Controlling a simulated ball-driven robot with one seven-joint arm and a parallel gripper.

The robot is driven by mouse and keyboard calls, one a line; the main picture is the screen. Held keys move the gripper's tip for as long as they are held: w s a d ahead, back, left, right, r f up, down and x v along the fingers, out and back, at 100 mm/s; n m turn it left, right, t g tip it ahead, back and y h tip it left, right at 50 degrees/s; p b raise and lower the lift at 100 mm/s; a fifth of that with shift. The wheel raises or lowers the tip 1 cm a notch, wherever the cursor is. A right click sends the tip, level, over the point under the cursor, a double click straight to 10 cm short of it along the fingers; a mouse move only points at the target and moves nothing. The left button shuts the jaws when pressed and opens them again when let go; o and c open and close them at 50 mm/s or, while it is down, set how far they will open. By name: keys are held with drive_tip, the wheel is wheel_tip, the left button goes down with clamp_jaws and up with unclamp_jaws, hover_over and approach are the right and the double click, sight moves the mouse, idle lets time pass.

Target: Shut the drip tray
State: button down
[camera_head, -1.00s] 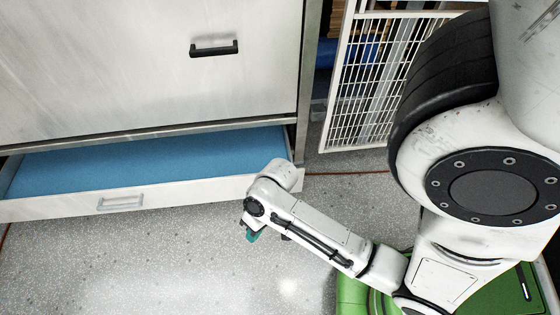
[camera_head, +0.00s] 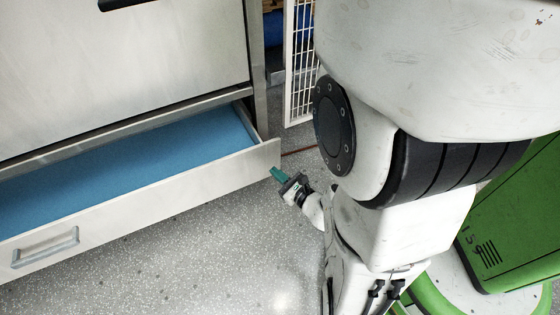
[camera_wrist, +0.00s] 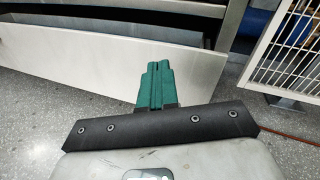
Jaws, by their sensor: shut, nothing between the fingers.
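The drip tray (camera_head: 150,205) is a low drawer with a white front and a blue inside, pulled out from under the washer. Its grey handle (camera_head: 45,248) is at the lower left of the head view. My gripper (camera_head: 277,173) has green fingers and is shut with nothing in it. It is close to the right end of the tray front; I cannot tell whether it touches. In the wrist view the closed green fingers (camera_wrist: 157,82) point toward the white tray front (camera_wrist: 85,52), near its right end.
The washer's large panel (camera_head: 110,75) with a black handle stands above the tray. A white wire-mesh panel (camera_head: 300,65) is to the right of the washer. Grey speckled floor (camera_head: 200,265) lies free in front of the tray.

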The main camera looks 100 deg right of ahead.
drive_tip(key=s+d+f+m+g+h+b, duration=0.2)
drive_tip(key=s+f+m+g+h, duration=0.15)
drive_tip(key=s+m, duration=0.3)
drive_tip(key=b, duration=0.3)
approach(276, 142)
drive_tip(key=shift+n+g+y, duration=0.25)
drive_tip(key=shift+g, duration=0.2)
drive_tip(key=x, duration=0.6)
drive_tip(key=shift+w+d+r, duration=0.25)
drive_tip(key=shift+d+r, duration=0.05)
drive_tip(key=shift+d, duration=0.05)
